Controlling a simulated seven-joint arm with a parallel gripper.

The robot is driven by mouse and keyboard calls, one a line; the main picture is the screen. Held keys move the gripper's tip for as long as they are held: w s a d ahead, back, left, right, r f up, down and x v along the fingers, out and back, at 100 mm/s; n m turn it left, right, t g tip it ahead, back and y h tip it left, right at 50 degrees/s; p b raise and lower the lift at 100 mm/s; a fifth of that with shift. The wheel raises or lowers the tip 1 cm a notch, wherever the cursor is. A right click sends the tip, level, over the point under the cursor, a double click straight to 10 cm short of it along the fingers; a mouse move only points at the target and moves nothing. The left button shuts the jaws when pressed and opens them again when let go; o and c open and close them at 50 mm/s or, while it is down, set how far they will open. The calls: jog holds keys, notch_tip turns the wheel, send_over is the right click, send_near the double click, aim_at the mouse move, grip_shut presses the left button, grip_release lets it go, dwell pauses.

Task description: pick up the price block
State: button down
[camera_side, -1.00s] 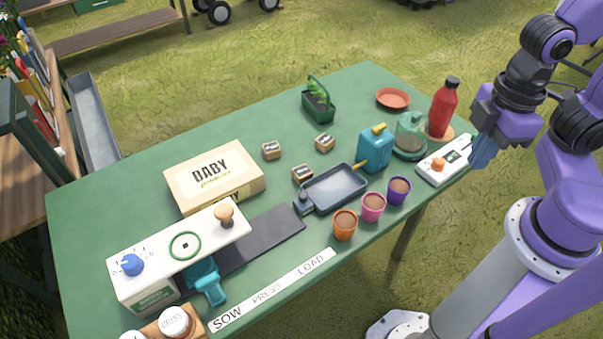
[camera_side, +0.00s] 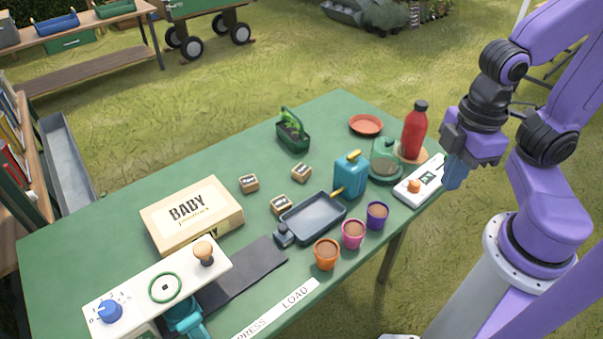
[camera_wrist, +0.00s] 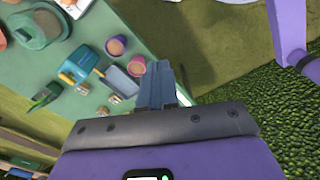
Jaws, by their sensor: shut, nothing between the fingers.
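Three small wooden blocks with dark, unreadable labels stand on the green table. One block (camera_side: 249,183) is near the cream box, one block (camera_side: 301,172) is further right and back, and one block (camera_side: 282,205) touches or nearly touches the grey tray. I cannot tell which is the price block. My gripper (camera_side: 453,174) is shut and empty, beyond the table's right end, beside the white switch panel. Its blue fingers (camera_wrist: 158,82) are together in the wrist view.
A cream BABY box (camera_side: 192,214), grey tray (camera_side: 313,217), teal can (camera_side: 350,175), three pots including an orange pot (camera_side: 327,254), a green basket (camera_side: 292,132) and a red bottle (camera_side: 414,131) crowd the table (camera_side: 90,233). The back left of the tabletop is bare.

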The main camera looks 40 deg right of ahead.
jog(key=shift+c, duration=2.2)
grip_release()
jog(key=m, duration=1.3)
send_over(281, 202)
notch_tip(281, 202, down, 8)
notch_tip(281, 202, down, 13)
jog(key=shift+w+r, duration=0.15)
jog(key=shift+f, duration=2.55)
